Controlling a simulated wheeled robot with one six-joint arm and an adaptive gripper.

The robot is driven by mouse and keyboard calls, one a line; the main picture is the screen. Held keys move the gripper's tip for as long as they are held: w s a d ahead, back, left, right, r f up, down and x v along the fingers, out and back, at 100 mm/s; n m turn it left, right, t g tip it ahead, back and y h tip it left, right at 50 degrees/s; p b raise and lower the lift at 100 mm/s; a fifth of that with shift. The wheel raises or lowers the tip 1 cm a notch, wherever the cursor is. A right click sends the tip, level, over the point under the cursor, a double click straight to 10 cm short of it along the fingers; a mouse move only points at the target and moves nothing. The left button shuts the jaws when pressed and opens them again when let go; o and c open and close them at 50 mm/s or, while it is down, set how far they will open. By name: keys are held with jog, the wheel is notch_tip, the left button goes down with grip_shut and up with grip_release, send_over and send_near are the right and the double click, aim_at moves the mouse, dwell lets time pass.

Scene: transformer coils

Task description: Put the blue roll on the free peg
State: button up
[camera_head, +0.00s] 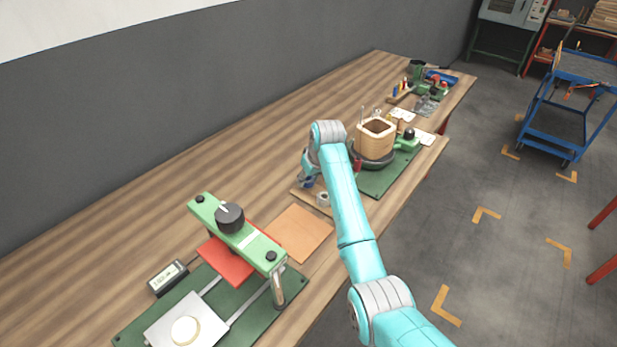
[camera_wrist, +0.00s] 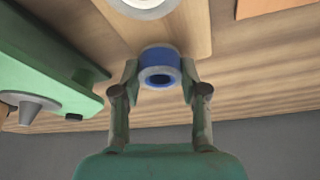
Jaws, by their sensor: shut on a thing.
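The blue roll (camera_wrist: 160,58) is held between the two fingers of my gripper (camera_wrist: 160,88) in the wrist view, its open bore facing the camera. In the head view, my gripper (camera_head: 307,178) is over the near end of a light wooden board, beside a pale roll (camera_head: 323,199). A white ring-shaped end (camera_wrist: 145,4) shows at the top edge of the wrist view, apart from the blue roll. I cannot make out the free peg in either view; my arm covers part of the board.
A green press (camera_head: 237,235) with a black knob stands in front on the left. An orange-brown sheet (camera_head: 298,233) lies between it and the board. A large wooden-sided coil (camera_head: 376,139) stands beyond my gripper. The bench behind on the left is clear.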

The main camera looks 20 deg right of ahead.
jog(key=shift+f, duration=0.4)
jog(key=o, duration=1)
jog(key=shift+c, duration=0.2)
jog(key=shift+o, duration=0.2)
jog(key=o, duration=0.4)
jog(key=shift+c, duration=0.2)
jog(key=shift+r, duration=0.1)
jog(key=shift+r, duration=2.45)
